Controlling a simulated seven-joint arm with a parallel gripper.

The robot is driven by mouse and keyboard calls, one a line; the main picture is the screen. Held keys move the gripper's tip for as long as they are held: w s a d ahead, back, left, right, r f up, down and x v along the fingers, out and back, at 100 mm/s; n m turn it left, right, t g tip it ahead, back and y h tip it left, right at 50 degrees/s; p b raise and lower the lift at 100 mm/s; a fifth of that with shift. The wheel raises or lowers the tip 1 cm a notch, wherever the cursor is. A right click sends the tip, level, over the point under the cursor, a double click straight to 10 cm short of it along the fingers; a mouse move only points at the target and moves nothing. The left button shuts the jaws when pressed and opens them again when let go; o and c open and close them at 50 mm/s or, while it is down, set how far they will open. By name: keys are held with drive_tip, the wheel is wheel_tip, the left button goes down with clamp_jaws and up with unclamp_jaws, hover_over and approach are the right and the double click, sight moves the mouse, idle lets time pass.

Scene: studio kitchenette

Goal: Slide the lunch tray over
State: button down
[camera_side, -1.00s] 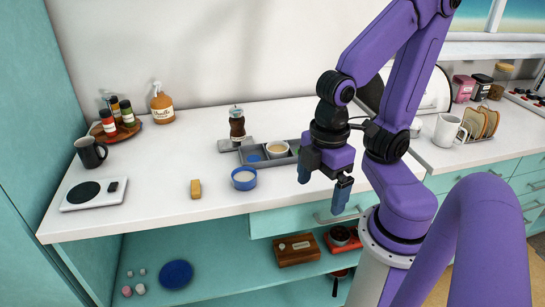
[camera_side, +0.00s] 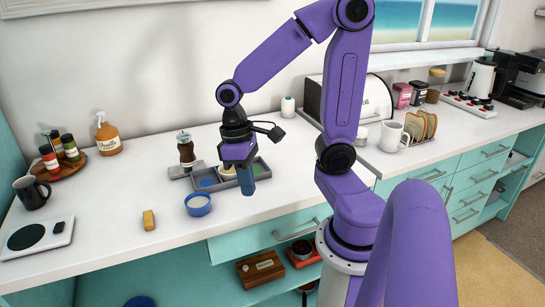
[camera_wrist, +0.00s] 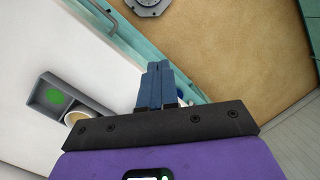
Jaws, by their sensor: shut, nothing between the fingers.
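The lunch tray (camera_side: 222,187) is a long grey tray with compartments, lying on the white counter. It holds a blue piece, a pale round cup (camera_side: 228,171) and a green piece. My gripper (camera_side: 247,185) is shut and empty, pointing down in front of the tray's right part and covering some of it. Whether the fingers touch the tray is hard to tell. In the wrist view, the shut fingers (camera_wrist: 158,70) are at centre. One tray end (camera_wrist: 74,93) with the green piece shows to their left, apart from them in the picture.
A blue bowl (camera_side: 198,204) stands just in front of the tray. A brown bottle (camera_side: 186,150) stands behind its left end. A white mug (camera_side: 393,137) and toast rack (camera_side: 421,126) stand right. The counter's front edge is close.

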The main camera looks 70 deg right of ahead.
drive_tip(key=w+d+f+m+y, duration=0.1)
drive_tip(key=w+d+m+y, duration=0.3)
drive_tip(key=d+m, duration=0.5)
drive_tip(key=m+t+y, duration=0.2)
drive_tip(key=m+t, duration=0.4)
drive_tip(key=m, duration=0.9)
approach(265, 165)
wheel_tip(265, 165, up, 3)
drive_tip(key=s+a, duration=0.1)
drive_tip(key=a, duration=0.2)
drive_tip(key=s+d+f+m+t+h, duration=0.1)
drive_tip(key=s+d+m+t, duration=0.2)
drive_tip(key=s+d+m, duration=0.35)
drive_tip(key=shift+n, duration=0.35)
drive_tip(key=x, duration=0.6)
drive_tip(key=d+x, duration=0.1)
drive_tip(key=x, duration=0.2)
drive_tip(key=shift+w+a+f, duration=0.1)
drive_tip(key=shift+w+f, duration=0.25)
drive_tip(key=shift+w+a+f, duration=0.15)
drive_tip(key=shift+w+a, duration=0.85)
drive_tip(key=shift+w, duration=0.2)
drive_tip(key=shift+w+a, duration=0.35)
drive_tip(key=shift+w, duration=0.05)
